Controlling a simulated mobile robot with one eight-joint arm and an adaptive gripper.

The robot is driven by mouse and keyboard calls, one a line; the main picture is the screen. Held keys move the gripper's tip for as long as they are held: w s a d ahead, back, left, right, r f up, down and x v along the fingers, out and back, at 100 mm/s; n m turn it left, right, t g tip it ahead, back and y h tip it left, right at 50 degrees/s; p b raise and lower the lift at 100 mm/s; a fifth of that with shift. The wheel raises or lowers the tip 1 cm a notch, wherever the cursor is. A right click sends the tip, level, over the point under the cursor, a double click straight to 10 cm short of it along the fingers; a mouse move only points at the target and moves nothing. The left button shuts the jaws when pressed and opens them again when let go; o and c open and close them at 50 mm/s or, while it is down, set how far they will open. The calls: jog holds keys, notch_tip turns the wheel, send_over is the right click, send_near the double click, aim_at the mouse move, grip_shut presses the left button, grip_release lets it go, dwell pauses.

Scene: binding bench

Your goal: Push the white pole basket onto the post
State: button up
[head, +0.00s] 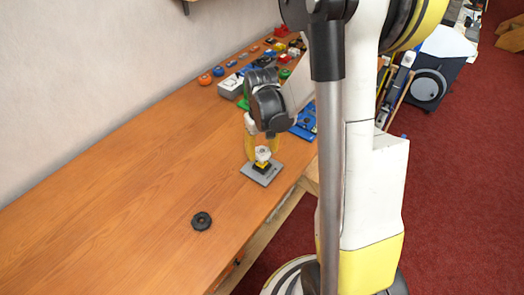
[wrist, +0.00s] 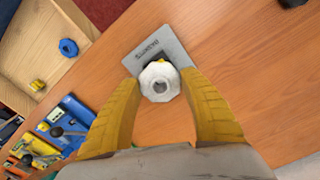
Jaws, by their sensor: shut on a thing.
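The white pole basket (wrist: 149,77) is a small faceted ring with a round opening, held between the yellow fingers of my gripper (wrist: 161,80). It also shows in the head view (head: 262,153) between the fingertips of my gripper (head: 262,150), upright above a grey plate (wrist: 172,43). The plate lies on the bench and also shows in the head view (head: 256,178). A yellow and black base (head: 261,167) sits on the plate directly under the basket. The post itself is hidden, so I cannot tell how far the basket is around it.
A black ring (head: 201,221) lies on the wooden bench (head: 110,225) in front of the plate. Blue trays with tools (wrist: 70,118) lie beside the plate, and several coloured parts are farther back. The bench's front left is clear.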

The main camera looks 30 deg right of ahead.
aim_at(262, 163)
jog(key=shift+f, duration=0.2)
dwell(0.5)
jog(key=shift+f+b, duration=0.35)
jog(key=shift+b, duration=0.2)
jog(key=shift+f+b, duration=1.45)
jog(key=shift+f, duration=0.2)
dwell(0.4)
jog(key=o, duration=1.4)
jog(key=shift+r+p, duration=4.15)
jog(key=shift+r, duration=1.7)
jog(key=shift+f, duration=0.1)
